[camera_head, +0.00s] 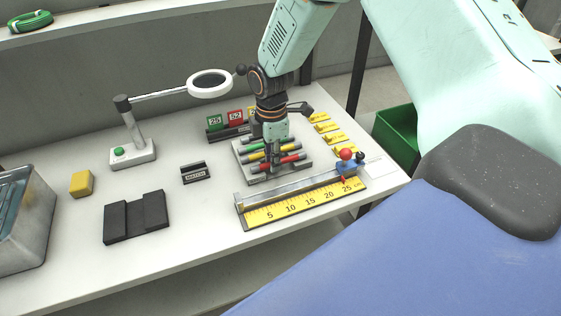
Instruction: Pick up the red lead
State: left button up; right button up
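The red lead (291,160) lies in the front slot of a grey rack (245,166) that also holds a yellow lead and a green lead (277,147) behind it. My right gripper (275,168) points down from above, with its fingertips at the red lead's middle. The fingers hide part of the red lead. I cannot tell whether they touch it or how far apart they are. My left gripper is not in view.
A ruler fixture (290,207) with a red-knobbed blue slider lies in front of the rack. A magnifier lamp (136,152) stands to the left, its arm reaching towards my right arm. Numbered tags (215,122) stand behind. A black block (136,217) and yellow block (82,183) lie left.

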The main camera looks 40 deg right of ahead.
jog(key=shift+w+f, duration=0.1)
jog(key=shift+c, duration=0.7)
jog(key=shift+w+a, duration=0.15)
grip_shut()
jog(key=shift+s, duration=0.2)
